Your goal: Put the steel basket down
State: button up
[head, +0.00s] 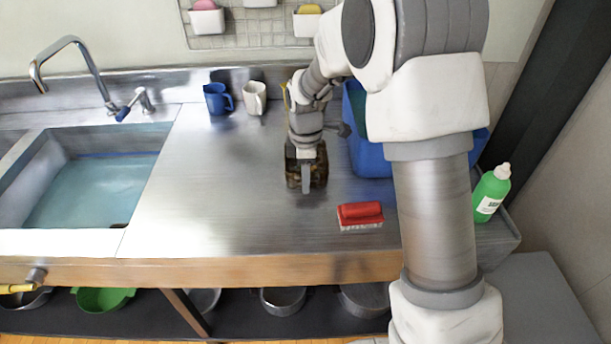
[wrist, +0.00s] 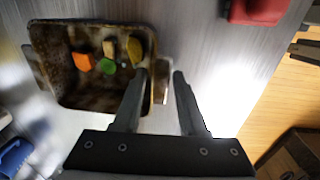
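The steel basket is a dark, brown-stained open box (wrist: 62,95) in the wrist view, with a few orange, green, yellow and pale pieces inside. In the head view the basket (head: 318,172) is partly hidden behind my gripper (head: 306,188) and appears to sit on the steel counter. My gripper's two fingers (wrist: 160,73) are spread apart at the basket's handle side. A small pale handle stands between the fingertips, with a visible gap to the right finger. The left fingertip overlaps the basket's rim in view; I cannot tell whether it touches.
A red brush (head: 360,214) lies right of the basket. A blue bin (head: 370,150) stands behind my arm, and a green bottle (head: 491,192) at the right edge. Blue (head: 217,98) and white (head: 254,97) mugs stand at the back. The counter (head: 215,190) left of the basket is clear up to the sink.

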jog(key=shift+o, duration=0.7)
jog(key=s+d+r+m+t+p, duration=0.1)
jog(key=s+d+r+m, duration=0.15)
jog(key=r, duration=0.65)
jog(key=s+d+r+m+p, duration=0.1)
jog(key=s+r, duration=0.2)
jog(key=r, duration=0.6)
jog(key=s+d+r+m+t, duration=0.2)
jog(key=s+d+m, duration=0.2)
jog(key=s+m, duration=0.3)
jog(key=s+d+r+m+t, duration=0.2)
jog(key=s+d+m, duration=0.2)
jog(key=s, duration=0.9)
jog(key=m, duration=0.3)
jog(key=shift+d+r, duration=0.15)
jog(key=shift+d, duration=0.05)
jog(key=shift+r+m, duration=0.1)
jog(key=shift+m, duration=0.15)
